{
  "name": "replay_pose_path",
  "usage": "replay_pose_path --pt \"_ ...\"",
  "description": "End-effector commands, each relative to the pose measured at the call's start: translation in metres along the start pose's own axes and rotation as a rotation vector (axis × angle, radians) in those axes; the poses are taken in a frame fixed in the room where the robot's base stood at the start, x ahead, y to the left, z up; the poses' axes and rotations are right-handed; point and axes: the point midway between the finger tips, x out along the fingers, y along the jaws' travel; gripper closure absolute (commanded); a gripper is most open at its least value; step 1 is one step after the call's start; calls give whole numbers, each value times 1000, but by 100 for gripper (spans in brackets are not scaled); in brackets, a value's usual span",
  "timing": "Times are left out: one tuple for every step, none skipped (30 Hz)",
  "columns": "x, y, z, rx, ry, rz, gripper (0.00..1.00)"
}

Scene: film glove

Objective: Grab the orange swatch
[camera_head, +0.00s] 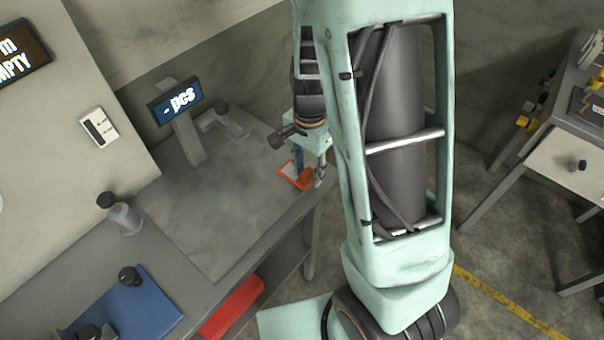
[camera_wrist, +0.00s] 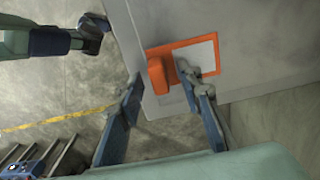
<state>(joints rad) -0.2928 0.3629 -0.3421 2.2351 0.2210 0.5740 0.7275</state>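The orange swatch (camera_head: 284,173) lies at the far right corner of the workbench, beside its edge. In the wrist view the orange swatch (camera_wrist: 208,68) is a flat orange piece with a pale grey-white panel, and a thicker orange tab stands at its left end. My gripper (camera_wrist: 160,78) is open, its two blue fingers with grey tips spread. The tab shows between the fingertips, and the right fingertip overlaps the pale panel. I cannot tell whether either finger touches it. In the head view my gripper (camera_head: 309,173) points down at the swatch and partly covers it.
The workbench (camera_head: 215,215) has a bare grey plate. A display reading "- pcs" (camera_head: 178,102) stands on a post behind it. Grey cylinders with black knobs (camera_head: 122,213) and a blue plate (camera_head: 130,310) are nearer. A red bin (camera_head: 232,306) is below. Another table (camera_head: 560,160) stands right.

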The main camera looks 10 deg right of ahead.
Motion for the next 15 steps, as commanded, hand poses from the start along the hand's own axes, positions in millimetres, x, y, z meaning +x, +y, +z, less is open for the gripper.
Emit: replay_pose_path --pt "0 0 0 0 0 0 67" --pt "0 0 0 0 0 0 70" --pt "0 0 0 0 0 0 74" --pt "0 0 0 0 0 0 78" --pt "0 0 0 0 0 0 81" --pt "0 0 0 0 0 0 85" --pt "0 0 0 0 0 0 89" --pt "0 0 0 0 0 0 92" --pt "0 0 0 0 0 0 96" --pt "0 0 0 0 0 0 100" --pt "0 0 0 0 0 0 100" --pt "0 0 0 0 0 0 100" --pt "0 0 0 0 0 0 100" --pt "0 0 0 0 0 0 100" --pt "0 0 0 0 0 0 100"
